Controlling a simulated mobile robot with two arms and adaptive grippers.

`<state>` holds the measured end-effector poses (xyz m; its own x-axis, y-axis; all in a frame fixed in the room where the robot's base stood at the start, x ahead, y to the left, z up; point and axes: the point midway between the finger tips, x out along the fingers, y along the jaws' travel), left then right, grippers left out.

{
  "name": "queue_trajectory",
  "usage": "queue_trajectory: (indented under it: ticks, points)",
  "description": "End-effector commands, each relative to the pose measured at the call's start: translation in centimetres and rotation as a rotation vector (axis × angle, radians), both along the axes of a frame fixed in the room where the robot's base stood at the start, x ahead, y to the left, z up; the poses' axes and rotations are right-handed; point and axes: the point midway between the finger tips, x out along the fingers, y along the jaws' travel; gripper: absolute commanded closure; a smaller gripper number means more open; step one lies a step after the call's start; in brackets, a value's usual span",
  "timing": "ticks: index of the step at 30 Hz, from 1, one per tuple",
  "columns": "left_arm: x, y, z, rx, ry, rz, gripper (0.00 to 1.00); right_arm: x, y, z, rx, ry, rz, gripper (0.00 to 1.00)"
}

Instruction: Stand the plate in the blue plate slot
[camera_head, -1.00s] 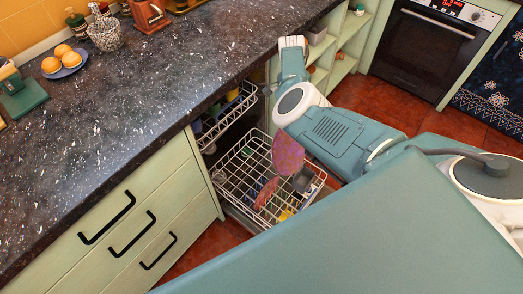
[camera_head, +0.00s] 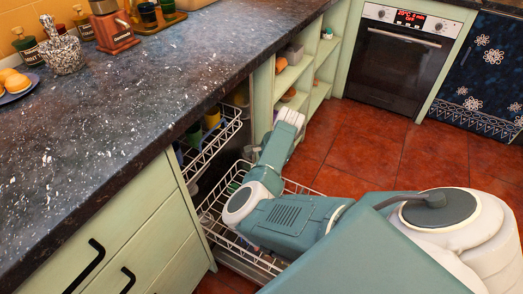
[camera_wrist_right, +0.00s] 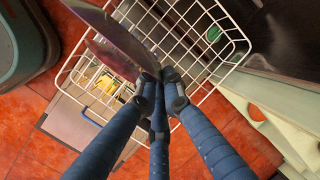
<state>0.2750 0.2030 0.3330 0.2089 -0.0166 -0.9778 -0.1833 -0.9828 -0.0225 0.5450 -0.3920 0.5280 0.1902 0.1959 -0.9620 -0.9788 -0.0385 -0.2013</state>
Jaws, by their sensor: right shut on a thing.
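In the right wrist view, the blue three-fingered right gripper (camera_wrist_right: 160,80) is shut on the edge of a thin purplish plate (camera_wrist_right: 118,30). The plate is seen nearly edge-on and tilted, over the white wire dishwasher rack (camera_wrist_right: 195,50). A second reddish plate (camera_wrist_right: 112,60) shows in the rack behind it, partly covered by the held plate. A small blue piece (camera_wrist_right: 90,118) shows at the rack's edge; I cannot tell whether it is the blue slot. My left gripper is not in view.
The upper rack (camera_head: 215,140) is pulled out partly under the counter (camera_head: 130,85) edge, close to my right arm. A yellow item (camera_wrist_right: 106,84) and a green item (camera_wrist_right: 213,33) sit in the lower rack. Open red floor (camera_head: 350,150) lies beyond the rack.

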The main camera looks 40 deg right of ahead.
Motion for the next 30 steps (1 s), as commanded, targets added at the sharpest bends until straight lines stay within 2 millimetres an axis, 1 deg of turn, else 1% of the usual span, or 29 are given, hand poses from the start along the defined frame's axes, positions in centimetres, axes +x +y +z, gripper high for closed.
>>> queue_trajectory:
  ticks: [1, 3, 6, 11, 20, 23, 30]
  points:
    - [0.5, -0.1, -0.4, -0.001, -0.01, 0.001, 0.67, 0.0, 0.0, -1.8, 0.005, -0.014, -0.002, 1.0]
    - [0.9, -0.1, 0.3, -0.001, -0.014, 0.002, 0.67, 0.1, 0.0, -2.4, 0.01, -0.028, 0.0, 1.0]
    - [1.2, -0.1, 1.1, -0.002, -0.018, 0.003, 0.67, 0.1, 0.0, -2.8, 0.015, -0.038, -0.001, 1.0]
    - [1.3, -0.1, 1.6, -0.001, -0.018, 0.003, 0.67, 0.1, 0.0, -2.7, 0.017, -0.043, 0.0, 1.0]
    - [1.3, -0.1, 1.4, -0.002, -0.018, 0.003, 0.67, 0.1, 0.0, -2.6, 0.017, -0.041, 0.0, 1.0]
    - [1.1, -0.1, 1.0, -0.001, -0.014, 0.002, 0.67, 0.0, 0.0, -2.5, 0.017, -0.041, 0.0, 1.0]
    - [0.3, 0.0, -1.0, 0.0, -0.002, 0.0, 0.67, 0.0, 0.0, -2.3, 0.017, -0.041, -0.002, 1.0]
